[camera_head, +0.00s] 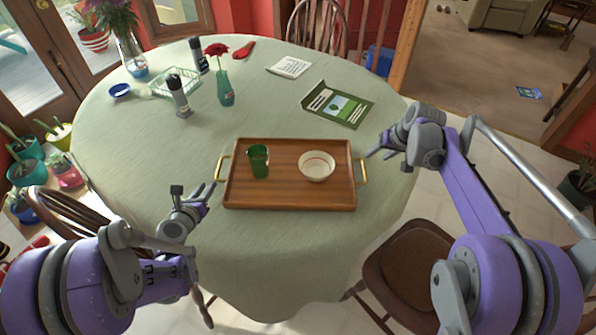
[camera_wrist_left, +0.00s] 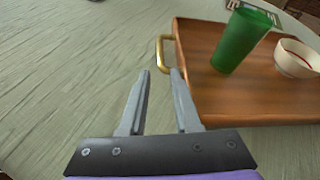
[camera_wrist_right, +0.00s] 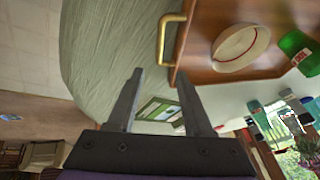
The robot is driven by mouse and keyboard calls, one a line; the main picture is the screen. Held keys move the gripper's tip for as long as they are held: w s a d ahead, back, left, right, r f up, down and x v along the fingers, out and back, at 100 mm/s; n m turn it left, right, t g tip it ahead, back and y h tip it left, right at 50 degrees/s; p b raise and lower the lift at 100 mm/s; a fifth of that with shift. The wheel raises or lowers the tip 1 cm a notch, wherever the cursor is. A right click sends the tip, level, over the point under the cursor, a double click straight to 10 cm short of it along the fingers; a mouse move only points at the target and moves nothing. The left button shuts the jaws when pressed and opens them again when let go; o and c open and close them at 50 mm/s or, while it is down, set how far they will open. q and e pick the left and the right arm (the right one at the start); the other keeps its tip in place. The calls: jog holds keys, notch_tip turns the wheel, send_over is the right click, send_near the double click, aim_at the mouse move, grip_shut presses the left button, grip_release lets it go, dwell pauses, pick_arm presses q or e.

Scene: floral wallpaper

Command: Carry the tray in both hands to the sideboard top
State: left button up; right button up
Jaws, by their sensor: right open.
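A wooden tray (camera_head: 290,190) with brass handles lies on the round table. It holds a green cup (camera_head: 258,160) on its left part and a white bowl (camera_head: 317,166) on its right part. My left gripper (camera_head: 208,187) is open and empty, just short of the left handle (camera_head: 223,168); in the left wrist view the handle (camera_wrist_left: 161,54) is ahead of the fingertips. My right gripper (camera_head: 372,154) is open and empty beside the right handle (camera_head: 362,172); in the right wrist view that handle (camera_wrist_right: 165,40) is beyond the fingertips. No sideboard can be made out.
The table (camera_head: 140,150) has a pale green cloth. A chair (camera_head: 405,268) stands at the front right.

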aim_at(218, 170)
jog(key=shift+d, duration=0.1)
pick_arm(q)
jog(key=x, duration=1)
jog(key=shift+w+d+f, duration=0.1)
jog(key=shift+w+f, duration=0.05)
jog(key=shift+w, duration=0.15)
pick_arm(e)
jog(key=x, duration=1)
jog(key=shift+w+f, duration=0.15)
jog(key=shift+f, duration=0.2)
pick_arm(q)
jog(key=c, duration=0.4)
pick_arm(e)
jog(key=c, duration=0.4)
pick_arm(q)
grip_shut()
pick_arm(e)
grip_shut()
